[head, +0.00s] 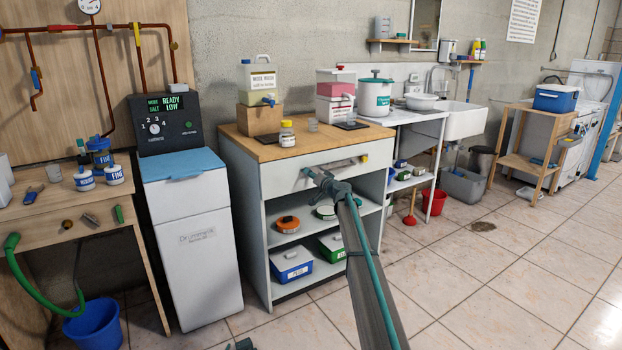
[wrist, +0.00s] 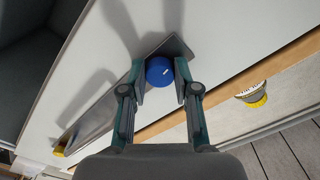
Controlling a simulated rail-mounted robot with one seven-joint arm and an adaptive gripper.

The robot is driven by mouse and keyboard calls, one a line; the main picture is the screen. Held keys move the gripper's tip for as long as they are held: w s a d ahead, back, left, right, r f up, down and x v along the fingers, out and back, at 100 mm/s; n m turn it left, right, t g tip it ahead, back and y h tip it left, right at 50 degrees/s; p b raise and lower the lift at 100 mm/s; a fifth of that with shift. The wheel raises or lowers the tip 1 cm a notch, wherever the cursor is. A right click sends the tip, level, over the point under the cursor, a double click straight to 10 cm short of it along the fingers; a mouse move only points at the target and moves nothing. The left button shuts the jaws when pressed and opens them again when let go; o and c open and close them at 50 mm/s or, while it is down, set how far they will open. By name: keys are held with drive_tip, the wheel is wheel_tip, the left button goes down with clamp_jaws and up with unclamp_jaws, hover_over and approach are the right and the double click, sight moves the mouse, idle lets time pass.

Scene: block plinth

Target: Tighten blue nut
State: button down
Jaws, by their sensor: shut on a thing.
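The blue nut (wrist: 159,70) is a round knob with a small white mark on its face, at the upper middle of the wrist view. My gripper (wrist: 161,84) has one finger on each side of it and is shut on it. The nut sits at one end of a grey metal bar (wrist: 106,108) on the white cabinet front. A yellow piece (wrist: 59,151) shows at the bar's other end. In the head view my gripper (head: 318,178) is at the left end of the bar (head: 343,164), and it hides the nut there.
Open shelves below hold a blue box (head: 292,266). Tiled floor is free at right.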

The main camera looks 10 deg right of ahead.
drive_tip(key=shift+r+m+p, duration=0.15)
drive_tip(key=shift+m+p, duration=1.9)
drive_tip(key=shift+m, duration=2.9)
drive_tip(key=shift+r+m+p, duration=0.1)
drive_tip(key=shift+m+p, duration=1.9)
drive_tip(key=shift+m, duration=2.95)
drive_tip(key=shift+f, duration=0.1)
drive_tip(key=c, duration=0.9)
unclamp_jaws()
drive_tip(key=shift+o, duration=0.2)
